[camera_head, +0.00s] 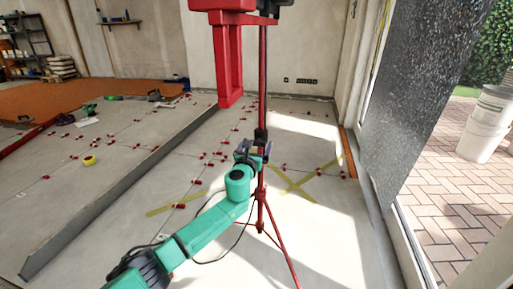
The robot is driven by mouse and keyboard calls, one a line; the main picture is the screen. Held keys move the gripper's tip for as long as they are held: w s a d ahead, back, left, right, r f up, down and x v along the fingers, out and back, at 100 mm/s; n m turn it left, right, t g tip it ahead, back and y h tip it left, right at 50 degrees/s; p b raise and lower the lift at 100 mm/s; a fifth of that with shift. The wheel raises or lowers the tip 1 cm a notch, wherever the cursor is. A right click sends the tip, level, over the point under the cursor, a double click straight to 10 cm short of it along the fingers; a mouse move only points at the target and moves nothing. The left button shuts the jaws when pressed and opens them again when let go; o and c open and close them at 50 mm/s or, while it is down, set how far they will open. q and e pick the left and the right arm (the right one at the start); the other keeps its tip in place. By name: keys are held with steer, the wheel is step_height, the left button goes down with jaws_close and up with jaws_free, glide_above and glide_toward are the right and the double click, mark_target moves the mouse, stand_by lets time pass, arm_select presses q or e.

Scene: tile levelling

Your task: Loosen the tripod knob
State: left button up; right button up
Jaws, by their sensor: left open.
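A red tripod (261,204) stands on the tiled floor in the middle of the view, its legs spread and its thin pole rising out of the top of the picture. A dark collar (261,134) sits on the pole; a knob cannot be told apart clearly there. My left gripper (256,149), at the end of my green arm, is at the pole just below this collar. It is open, with its fingers close to the pole; contact cannot be made out. The wrist hides part of the tripod. My right gripper is not in view.
A red frame-like object (230,55) hangs beside the pole at the top. A long grey straightedge or low wall (120,190) runs across the floor at left. Several red levelling clips and yellow tape (300,183) lie on the tiles. A dark speckled panel (410,100) stands at right.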

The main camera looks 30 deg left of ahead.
arm_select(q)
steer(key=c, duration=1.3)
steer(key=shift+n, duration=0.4)
steer(key=n, duration=0.3)
steer(key=shift+f, duration=0.1)
steer(key=n, duration=0.3)
steer(key=shift+n, duration=1)
steer(key=n, duration=0.2)
steer(key=shift+f+n+b, duration=0.1)
steer(key=shift+n+b, duration=0.25)
steer(key=shift+n, duration=0.05)
steer(key=n, duration=0.6)
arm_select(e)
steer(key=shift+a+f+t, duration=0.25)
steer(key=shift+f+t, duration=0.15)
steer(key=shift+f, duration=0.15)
arm_select(q)
steer(key=shift+n, duration=0.3)
